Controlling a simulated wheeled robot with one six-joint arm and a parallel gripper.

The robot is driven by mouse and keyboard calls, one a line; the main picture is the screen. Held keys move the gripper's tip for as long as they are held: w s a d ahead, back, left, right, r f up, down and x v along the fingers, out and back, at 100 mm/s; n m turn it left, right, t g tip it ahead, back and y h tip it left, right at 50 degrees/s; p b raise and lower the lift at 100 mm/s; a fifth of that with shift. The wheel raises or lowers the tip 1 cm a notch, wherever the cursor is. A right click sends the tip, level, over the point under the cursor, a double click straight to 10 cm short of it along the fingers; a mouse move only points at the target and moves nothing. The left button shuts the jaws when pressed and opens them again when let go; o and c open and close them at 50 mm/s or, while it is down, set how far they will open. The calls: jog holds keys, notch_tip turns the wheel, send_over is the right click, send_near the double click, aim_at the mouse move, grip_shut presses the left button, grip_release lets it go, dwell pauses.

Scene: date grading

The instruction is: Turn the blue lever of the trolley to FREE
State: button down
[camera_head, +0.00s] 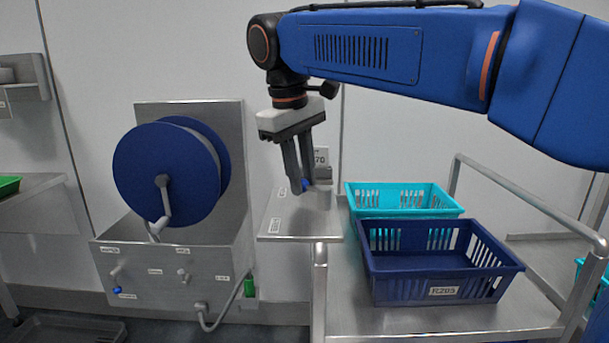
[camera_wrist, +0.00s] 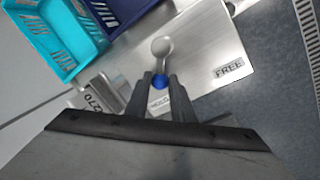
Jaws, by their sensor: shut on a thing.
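The trolley's lever has a blue tip (camera_wrist: 159,83) and a round grey pivot (camera_wrist: 162,47) on a flat metal plate (camera_wrist: 205,35). In the wrist view the FREE label (camera_wrist: 229,68) lies to the right, and the lever points away from it, towards a second label (camera_wrist: 158,102) partly hidden by the fingers. My gripper (camera_wrist: 160,78) is shut on the lever at its blue tip. In the head view my gripper (camera_head: 303,187) reaches down to the plate (camera_head: 300,228), with the blue tip (camera_head: 305,185) between its fingers; much of the lever is hidden there.
A navy crate (camera_head: 440,293) and a turquoise crate (camera_head: 405,188) stand on the trolley (camera_head: 420,322), right of the plate. A tag reading 270 (camera_head: 321,156) stands behind the gripper. A blue hose reel (camera_head: 150,175) and metal panel (camera_head: 215,270) are to the left.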

aim_at(305, 216)
jog(key=n, duration=0.1)
jog(key=s+n, duration=0.1)
jog(key=n, duration=0.1)
jog(key=s+n, duration=0.1)
jog(key=shift+a+n+y, duration=0.35)
jog(key=shift+n+y, duration=0.05)
jog(key=s+n, duration=0.1)
jog(key=n, duration=0.1)
jog(key=s+n+y, duration=0.1)
jog(key=n, duration=0.2)
jog(key=shift+s+d+t, duration=0.1)
jog(key=shift+s+t, duration=0.1)
jog(key=shift+t, duration=0.1)
jog(key=n, duration=0.2)
jog(key=s+n, duration=0.1)
jog(key=n, duration=0.1)
jog(key=shift+s+d+y, duration=0.2)
jog(key=shift+d+y, duration=0.1)
jog(key=shift+d, duration=0.05)
jog(key=shift+s+d+n+y, duration=0.15)
jog(key=shift+s+d+n, duration=0.15)
jog(key=shift+n, duration=0.6)
jog(key=shift+s+d+n+y, duration=0.15)
jog(key=shift+s+d+n, duration=0.1)
jog(key=shift+n, duration=0.65)
jog(key=c, duration=1.5)
grip_release()
jog(key=shift+c, duration=0.2)
